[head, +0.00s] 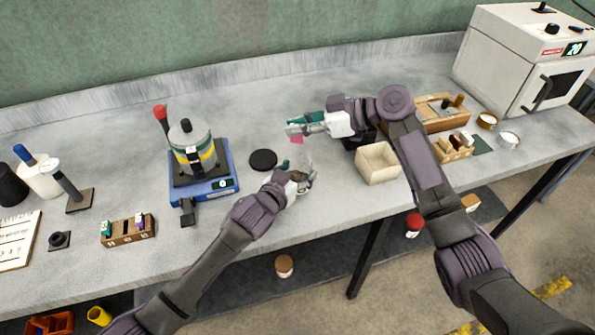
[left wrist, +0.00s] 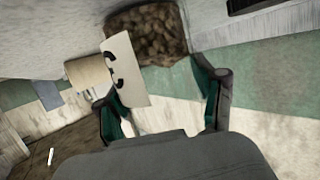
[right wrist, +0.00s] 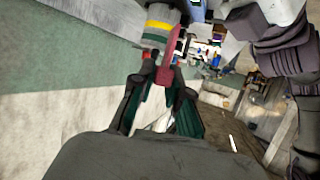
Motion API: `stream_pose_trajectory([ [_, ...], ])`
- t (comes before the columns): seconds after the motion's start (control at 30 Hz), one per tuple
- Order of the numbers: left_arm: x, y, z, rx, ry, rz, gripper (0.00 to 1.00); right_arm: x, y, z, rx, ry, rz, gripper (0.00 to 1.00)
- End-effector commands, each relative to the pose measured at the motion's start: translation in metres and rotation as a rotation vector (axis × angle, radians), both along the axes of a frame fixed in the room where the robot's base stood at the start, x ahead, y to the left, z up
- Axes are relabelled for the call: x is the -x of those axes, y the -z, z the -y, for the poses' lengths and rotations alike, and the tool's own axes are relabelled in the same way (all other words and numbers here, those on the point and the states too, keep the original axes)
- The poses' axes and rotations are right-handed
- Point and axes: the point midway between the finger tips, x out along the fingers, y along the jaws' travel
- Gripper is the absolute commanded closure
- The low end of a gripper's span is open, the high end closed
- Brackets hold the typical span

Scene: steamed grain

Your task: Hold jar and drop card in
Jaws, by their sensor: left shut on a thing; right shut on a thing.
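My left gripper (head: 303,176) is over the front middle of the bench, shut on what looks like a clear jar. In the left wrist view the jar shows a pale label with black marks (left wrist: 127,72) and brown grainy contents (left wrist: 150,30). The jar's outline is hard to make out in the head view. My right gripper (head: 304,129) is a little farther back, shut on a small pink card (head: 297,140). The card (right wrist: 172,45) stands out from the fingertips in the right wrist view. It appears just behind the left gripper and apart from the jar.
A lidded pot (head: 191,148) sits on a blue hotplate (head: 218,186) at left. A black disc (head: 263,159) lies near the left gripper. A cream bin (head: 377,163) stands at right, with wooden trays and a white oven (head: 525,60) beyond. A slotted wooden block (head: 128,236) is at front left.

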Motion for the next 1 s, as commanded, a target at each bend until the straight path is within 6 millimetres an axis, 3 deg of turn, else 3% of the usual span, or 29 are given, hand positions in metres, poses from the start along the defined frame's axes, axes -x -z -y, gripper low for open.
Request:
stream_pose_trajectory([
  [1.0,0.000,0.000,0.000,0.000,0.000,-0.001,0.80,0.000,0.072,0.000,-0.001,0.001,-0.003,1.00],
])
